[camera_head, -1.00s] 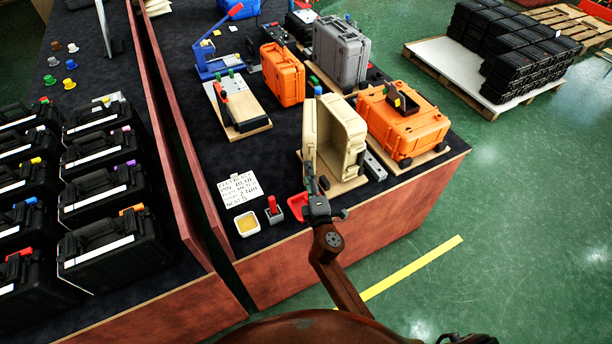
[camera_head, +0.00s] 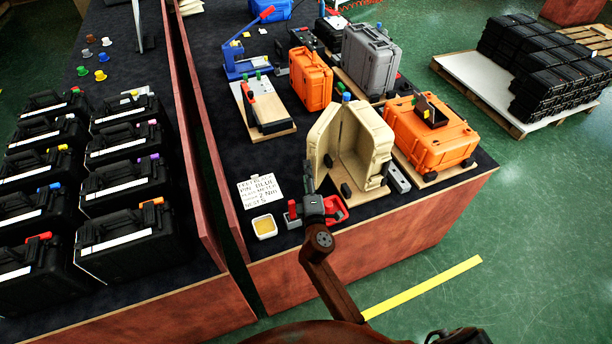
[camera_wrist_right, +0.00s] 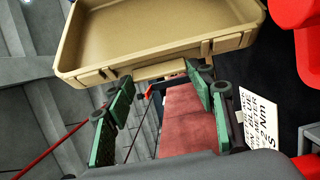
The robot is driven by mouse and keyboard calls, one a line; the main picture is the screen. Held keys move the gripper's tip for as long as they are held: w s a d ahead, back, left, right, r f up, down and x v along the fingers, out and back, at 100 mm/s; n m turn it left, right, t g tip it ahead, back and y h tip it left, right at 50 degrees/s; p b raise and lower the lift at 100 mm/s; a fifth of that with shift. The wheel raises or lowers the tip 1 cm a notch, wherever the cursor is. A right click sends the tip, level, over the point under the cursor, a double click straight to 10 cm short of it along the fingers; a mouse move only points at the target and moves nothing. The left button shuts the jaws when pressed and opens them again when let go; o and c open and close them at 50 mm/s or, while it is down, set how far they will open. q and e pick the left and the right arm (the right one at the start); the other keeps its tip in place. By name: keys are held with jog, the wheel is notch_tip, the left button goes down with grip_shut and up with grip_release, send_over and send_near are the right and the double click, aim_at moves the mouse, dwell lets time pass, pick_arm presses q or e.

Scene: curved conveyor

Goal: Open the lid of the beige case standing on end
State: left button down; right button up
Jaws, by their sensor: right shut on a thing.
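The beige case (camera_head: 373,140) stands on end on a wooden board, with its lid (camera_head: 325,138) swung out to the left, so the inside shows. My right gripper (camera_head: 309,176) is at the near left edge of the lid. In the right wrist view the beige shell (camera_wrist_right: 160,35) is close ahead, hollow side visible, with latches on its rim. There the fingers of my right gripper (camera_wrist_right: 162,82) are on either side of a beige bar (camera_wrist_right: 165,70) at the shell's edge, and are shut on it. My left gripper is not in view.
An orange case (camera_head: 430,135) lies to the right, and a grey case (camera_head: 370,60) and another orange case (camera_head: 311,80) stand behind. A red tray (camera_head: 335,212), a yellow-filled dish (camera_head: 264,227) and a paper note (camera_head: 262,191) are near my gripper.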

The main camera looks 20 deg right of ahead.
jog(key=shift+a, duration=0.1)
jog(key=o, duration=1.7)
jog(key=v, duration=1.2)
